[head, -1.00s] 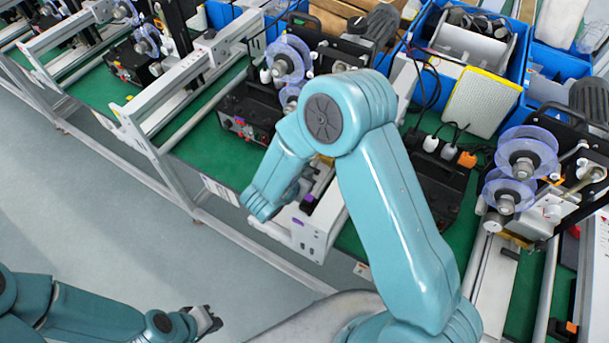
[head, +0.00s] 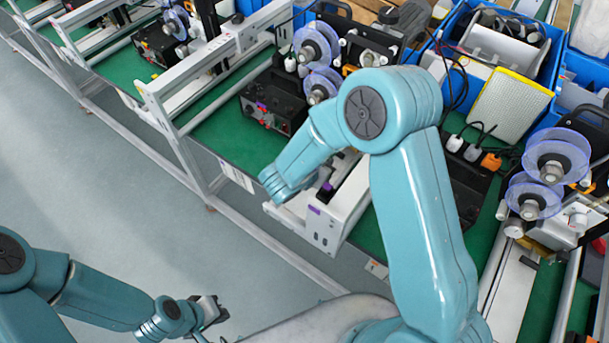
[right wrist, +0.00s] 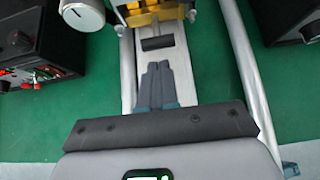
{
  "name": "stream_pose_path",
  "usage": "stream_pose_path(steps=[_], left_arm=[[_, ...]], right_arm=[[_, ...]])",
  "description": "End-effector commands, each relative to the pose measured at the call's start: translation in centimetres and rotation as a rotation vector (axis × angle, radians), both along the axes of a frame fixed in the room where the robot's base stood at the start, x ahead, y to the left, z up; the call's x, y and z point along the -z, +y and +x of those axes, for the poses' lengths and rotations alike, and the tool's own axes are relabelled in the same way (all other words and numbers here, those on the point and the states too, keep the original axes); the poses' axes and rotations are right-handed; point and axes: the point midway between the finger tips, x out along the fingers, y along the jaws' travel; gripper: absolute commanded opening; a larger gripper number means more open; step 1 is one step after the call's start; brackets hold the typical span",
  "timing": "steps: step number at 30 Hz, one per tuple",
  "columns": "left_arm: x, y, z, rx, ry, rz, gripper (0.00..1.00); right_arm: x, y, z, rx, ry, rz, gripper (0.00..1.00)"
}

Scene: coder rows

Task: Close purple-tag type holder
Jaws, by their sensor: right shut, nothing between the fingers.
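The purple-tag coder shows in the head view with a purple tag (head: 314,210) on its white front frame, partly hidden behind my right arm. In the right wrist view, a pale channel (right wrist: 181,70) runs between two metal rails. A short black bar (right wrist: 157,43) crosses it, with yellow parts (right wrist: 142,19) beyond. I cannot tell whether these belong to the type holder. My right gripper (right wrist: 158,66) is shut and empty over the channel, its tips just short of the black bar in the picture; contact cannot be judged. My left gripper (head: 207,308) hangs over the floor, apart from the coders.
More coders stand in a row on green benches, with clear purple reels (head: 556,158) at the right. A black control box (head: 272,104) stands left of my right arm. Blue bins (head: 572,72) fill the back. The grey floor (head: 110,190) at the left is clear.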

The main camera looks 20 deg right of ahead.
Motion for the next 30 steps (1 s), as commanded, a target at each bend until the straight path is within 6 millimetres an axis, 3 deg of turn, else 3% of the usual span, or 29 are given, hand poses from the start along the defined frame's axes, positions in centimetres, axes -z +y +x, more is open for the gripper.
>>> stream_pose_path(steps=[3,18,30], left_arm=[[0.1,0.0,0.0,-0.001,0.0,0.0,0.0],[1.6,0.0,0.0,0.0,0.0,0.0,0.0],[1.6,0.0,0.0,0.0,0.0,0.0,0.0]], right_arm=[[-0.2,0.7,-0.1,-0.001,-0.001,0.0,0.0],[-5.8,6.6,-3.3,-0.001,-0.002,0.001,0.0],[-6.4,7.3,-3.9,0.001,0.002,0.001,0.0]])
